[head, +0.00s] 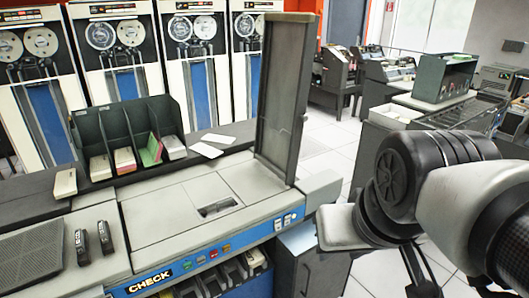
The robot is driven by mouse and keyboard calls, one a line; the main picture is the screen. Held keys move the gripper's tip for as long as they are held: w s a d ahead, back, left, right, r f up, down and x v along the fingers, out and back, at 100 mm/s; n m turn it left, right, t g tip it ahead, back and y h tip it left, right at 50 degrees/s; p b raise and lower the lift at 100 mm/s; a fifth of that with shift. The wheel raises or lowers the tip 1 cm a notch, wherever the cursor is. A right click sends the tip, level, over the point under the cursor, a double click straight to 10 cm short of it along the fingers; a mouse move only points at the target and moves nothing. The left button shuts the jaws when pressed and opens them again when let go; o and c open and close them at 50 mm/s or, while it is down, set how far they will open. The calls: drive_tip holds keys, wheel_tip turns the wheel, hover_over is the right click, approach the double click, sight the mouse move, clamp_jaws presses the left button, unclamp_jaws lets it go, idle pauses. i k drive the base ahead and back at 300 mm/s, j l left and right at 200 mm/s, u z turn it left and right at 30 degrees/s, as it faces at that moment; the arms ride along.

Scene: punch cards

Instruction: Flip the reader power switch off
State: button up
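The grey card machine (165,225) stands in front of me, with a "CHECK" label (150,282) on its blue front strip. Small coloured buttons (213,254) sit in the middle of that strip. White switch-like pieces (286,220) sit at its right end; I cannot tell which is the power switch or how it is set. My arm reaches in from the right, its dark wrist joint beside the machine's right end.
A tall dark panel (282,95) stands upright at the machine's back right. A dark card rack (120,130) holds card stacks at the back left. White cards (207,150) lie near it. Tape cabinets (118,50) line the back. Open floor (325,150) lies behind right.

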sight(287, 220)
drive_tip(key=j+z, duration=0.4)
drive_tip(key=j, duration=0.45)
drive_tip(key=i+j+z, duration=0.2)
drive_tip(key=k+j+z, duration=0.2)
drive_tip(key=j, duration=0.25)
drive_tip(key=i, duration=0.1)
